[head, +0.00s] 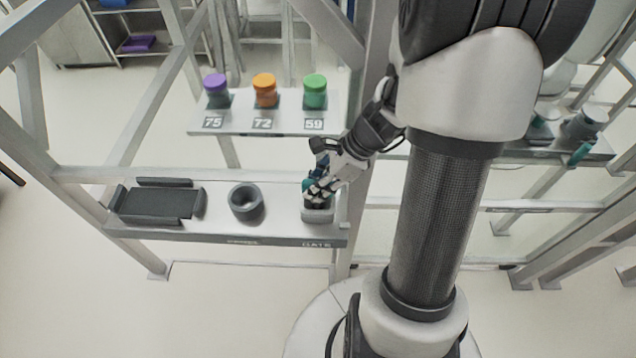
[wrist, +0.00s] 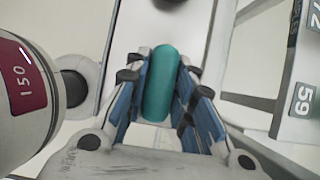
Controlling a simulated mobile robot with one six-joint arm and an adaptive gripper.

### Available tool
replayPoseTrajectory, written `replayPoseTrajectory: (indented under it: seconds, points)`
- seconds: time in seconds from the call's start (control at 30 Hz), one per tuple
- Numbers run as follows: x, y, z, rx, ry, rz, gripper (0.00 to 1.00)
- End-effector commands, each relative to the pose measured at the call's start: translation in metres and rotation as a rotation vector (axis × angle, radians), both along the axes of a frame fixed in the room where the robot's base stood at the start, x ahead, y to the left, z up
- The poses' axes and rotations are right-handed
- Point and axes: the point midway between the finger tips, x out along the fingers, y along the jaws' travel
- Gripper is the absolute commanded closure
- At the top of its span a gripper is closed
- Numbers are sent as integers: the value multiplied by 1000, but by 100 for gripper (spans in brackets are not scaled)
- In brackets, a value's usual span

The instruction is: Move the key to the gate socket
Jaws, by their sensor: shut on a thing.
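The key shows as a teal rounded bar (wrist: 160,84) in the wrist view, upright between the blue pads of my gripper (wrist: 158,100). My gripper is shut on it. In the head view my gripper (head: 318,186) is at the right end of the lower shelf, over the gate socket (head: 318,214), a light grey block by the "GATE" label. The fingers cover most of the key and the socket's top. I cannot tell whether the key is inside the socket or just above it.
A dark ring-shaped holder (head: 246,203) and a dark tray (head: 158,203) stand left of the socket. Purple (head: 217,88), orange (head: 265,88) and green (head: 315,90) jars stand on the upper shelf, labelled 75, 72 and 59. A frame post rises close to my gripper's right.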

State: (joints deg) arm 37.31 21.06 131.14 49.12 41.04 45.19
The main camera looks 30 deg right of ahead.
Motion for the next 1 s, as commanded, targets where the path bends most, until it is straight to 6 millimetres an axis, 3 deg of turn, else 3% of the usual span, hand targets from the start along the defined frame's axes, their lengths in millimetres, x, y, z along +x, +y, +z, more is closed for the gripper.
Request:
replayPoseTrajectory:
  seconds: [0.4, 0.43, 0.77, 1.0]
  points:
    - [0, 0, -1, 0, 0, 0, 100]
    - [0, 0, -1, 0, 0, 0, 76]
    - [0, 0, -1, 0, 0, 0, 54]
    - [0, 0, -1, 0, 0, 0, 53]
